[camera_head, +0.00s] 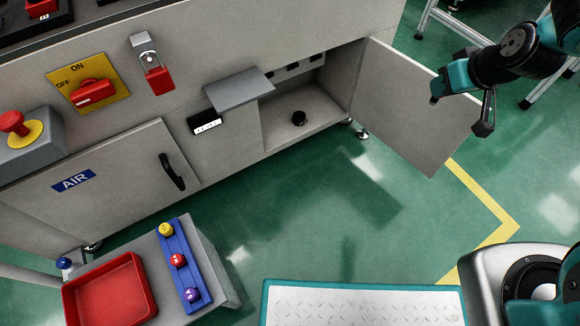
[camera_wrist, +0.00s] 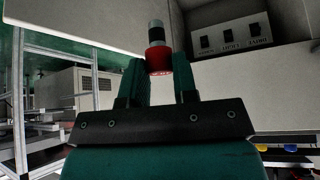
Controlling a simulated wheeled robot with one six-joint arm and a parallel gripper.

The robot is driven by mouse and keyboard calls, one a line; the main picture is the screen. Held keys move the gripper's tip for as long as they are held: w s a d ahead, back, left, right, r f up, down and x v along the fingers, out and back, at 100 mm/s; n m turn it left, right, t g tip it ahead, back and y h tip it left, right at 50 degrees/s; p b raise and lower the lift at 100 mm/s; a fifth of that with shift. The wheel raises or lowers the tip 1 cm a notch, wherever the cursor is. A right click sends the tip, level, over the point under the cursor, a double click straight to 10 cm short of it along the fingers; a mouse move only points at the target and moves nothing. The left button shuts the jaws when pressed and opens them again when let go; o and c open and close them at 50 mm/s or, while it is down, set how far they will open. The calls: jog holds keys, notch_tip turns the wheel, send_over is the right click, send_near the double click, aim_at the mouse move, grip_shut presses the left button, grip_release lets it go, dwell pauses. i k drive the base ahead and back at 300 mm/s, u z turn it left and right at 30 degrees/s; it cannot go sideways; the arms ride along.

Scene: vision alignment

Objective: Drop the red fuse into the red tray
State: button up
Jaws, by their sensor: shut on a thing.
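My gripper (camera_head: 459,114) is raised at the upper right of the head view, in front of the open cabinet door. In the wrist view my gripper (camera_wrist: 159,64) is shut on the red fuse (camera_wrist: 158,60), a red cylinder with a black and silver end pointing away from me. The fuse cannot be made out in the head view. The red tray (camera_head: 149,299) lies on a grey stand at the lower left of the head view, far from my gripper. Its visible floor is empty.
The open cabinet door (camera_head: 418,105) stands between the cabinet interior and my arm. A black round object (camera_head: 299,118) sits inside the cabinet.

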aim_at(118, 294)
jog(key=k, duration=0.3)
jog(key=z, duration=1.45)
jog(key=i, duration=0.85)
jog(key=u, duration=4.15)
jog(key=i, duration=0.5)
jog(key=z, duration=0.05)
